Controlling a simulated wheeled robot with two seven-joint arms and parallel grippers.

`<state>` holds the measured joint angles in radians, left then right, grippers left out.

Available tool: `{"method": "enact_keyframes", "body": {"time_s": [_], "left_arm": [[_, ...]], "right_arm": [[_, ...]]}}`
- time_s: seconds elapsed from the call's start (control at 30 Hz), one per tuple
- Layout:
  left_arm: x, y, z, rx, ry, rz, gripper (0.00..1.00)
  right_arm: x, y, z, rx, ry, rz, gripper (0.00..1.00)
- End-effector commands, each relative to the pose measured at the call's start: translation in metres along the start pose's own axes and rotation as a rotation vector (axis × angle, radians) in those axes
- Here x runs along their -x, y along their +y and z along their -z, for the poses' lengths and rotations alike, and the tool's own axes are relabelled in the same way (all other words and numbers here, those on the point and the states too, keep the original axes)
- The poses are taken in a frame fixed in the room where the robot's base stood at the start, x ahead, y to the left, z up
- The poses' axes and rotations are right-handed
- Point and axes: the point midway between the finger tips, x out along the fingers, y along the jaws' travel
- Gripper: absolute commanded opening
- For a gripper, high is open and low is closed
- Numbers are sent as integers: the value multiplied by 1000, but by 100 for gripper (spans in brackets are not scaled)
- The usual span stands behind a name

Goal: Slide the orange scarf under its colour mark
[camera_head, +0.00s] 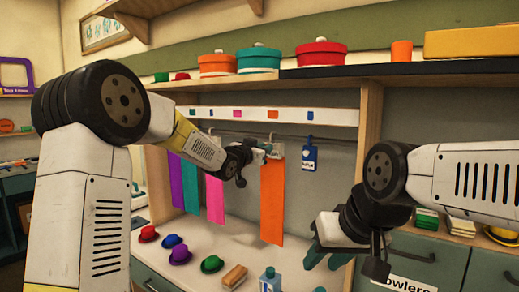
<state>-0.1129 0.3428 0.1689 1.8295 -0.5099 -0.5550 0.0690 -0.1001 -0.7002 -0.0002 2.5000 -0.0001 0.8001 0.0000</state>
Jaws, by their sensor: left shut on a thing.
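The orange scarf (272,205) hangs from the rail (228,133), the rightmost of the hanging scarves. The orange colour mark (272,114) is on the white strip (340,117) above the rail. In this view the scarf hangs roughly straight below that mark. My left gripper (262,152) is at the top of the orange scarf, shut on its upper end; the exact grip is small and partly hidden. My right gripper (326,260) is low at the right, above the counter, its teal fingers apart and empty.
Pink (214,199), teal (191,188) and purple (176,182) scarves hang to the left. A blue tag (310,156) hangs to the right. Small hats, a brush (234,276) and a blue bottle (270,281) stand on the counter below. Round boxes (225,65) line the shelf above.

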Motion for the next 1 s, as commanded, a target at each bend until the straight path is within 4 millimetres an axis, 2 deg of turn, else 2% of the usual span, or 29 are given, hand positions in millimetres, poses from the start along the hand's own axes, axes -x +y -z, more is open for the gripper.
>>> {"method": "enact_keyframes", "body": {"time_s": [0.4,0.43,0.53,0.87,1.0], "left_arm": [[0,0,-1,0,-2,1,0],[0,0,-1,0,-2,0,20],[0,0,-1,0,-2,0,39],[2,0,0,0,0,0,39],[17,-1,0,-1,0,1,39]], "right_arm": [[0,0,0,0,0,0,36],[0,0,0,0,0,0,36],[0,0,0,0,0,0,36],[0,0,0,0,0,0,36],[0,0,0,0,0,0,36]]}}
